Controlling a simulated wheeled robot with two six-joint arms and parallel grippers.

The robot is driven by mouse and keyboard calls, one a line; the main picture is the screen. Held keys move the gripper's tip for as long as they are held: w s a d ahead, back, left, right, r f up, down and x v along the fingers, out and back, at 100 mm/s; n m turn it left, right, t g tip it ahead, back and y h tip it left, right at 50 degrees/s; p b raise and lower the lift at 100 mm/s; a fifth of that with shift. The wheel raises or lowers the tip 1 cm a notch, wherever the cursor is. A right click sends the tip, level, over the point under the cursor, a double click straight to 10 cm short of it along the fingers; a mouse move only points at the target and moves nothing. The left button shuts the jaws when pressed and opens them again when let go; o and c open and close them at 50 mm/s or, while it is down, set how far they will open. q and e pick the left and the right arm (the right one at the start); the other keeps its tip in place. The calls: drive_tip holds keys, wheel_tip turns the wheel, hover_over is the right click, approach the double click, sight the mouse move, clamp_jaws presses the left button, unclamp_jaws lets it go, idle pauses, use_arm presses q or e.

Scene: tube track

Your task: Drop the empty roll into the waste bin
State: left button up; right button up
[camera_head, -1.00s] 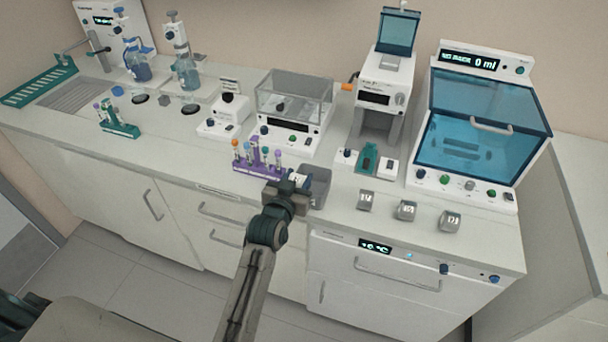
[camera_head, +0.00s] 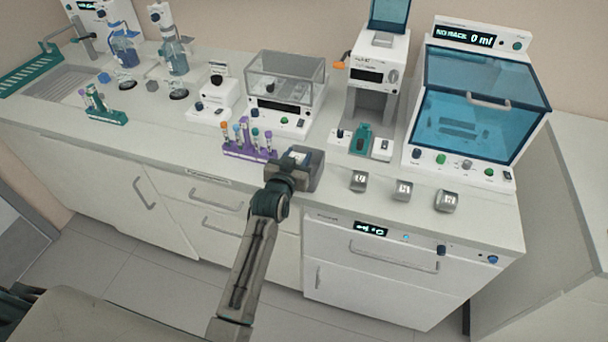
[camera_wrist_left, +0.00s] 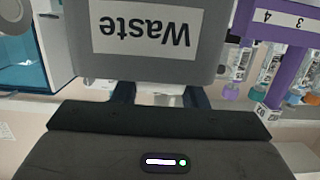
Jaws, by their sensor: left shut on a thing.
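The grey waste bin (camera_head: 316,172) stands at the counter's front edge, partly hidden behind my left gripper in the head view. In the left wrist view the bin (camera_wrist_left: 150,66) fills the top middle, with its "Waste" label upside down. My left gripper (camera_head: 291,163) is at the bin's near left side. In the left wrist view its dark fingers (camera_wrist_left: 160,92) are shut on a small whitish piece (camera_wrist_left: 160,99), apparently the empty roll, mostly hidden by the gripper body. I cannot tell whether it is over the bin's opening. My right gripper is not in view.
A purple tube rack (camera_head: 247,152) with several tubes stands just left of the bin. A clear-lidded device (camera_head: 285,90) is behind it. Several small metal blocks (camera_head: 403,190) sit to the right. A blue-windowed machine (camera_head: 475,110) stands at the far right.

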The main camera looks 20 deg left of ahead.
use_arm(q)
drive_tip(key=o, duration=0.9)
drive_tip(key=shift+o, duration=0.7)
drive_tip(key=s+r+b, duration=0.1)
drive_tip(key=s+b, duration=0.2)
drive_tip(key=s, duration=0.7)
drive_tip(key=shift+s+a+r, duration=0.15)
drive_tip(key=shift+s+r, duration=0.2)
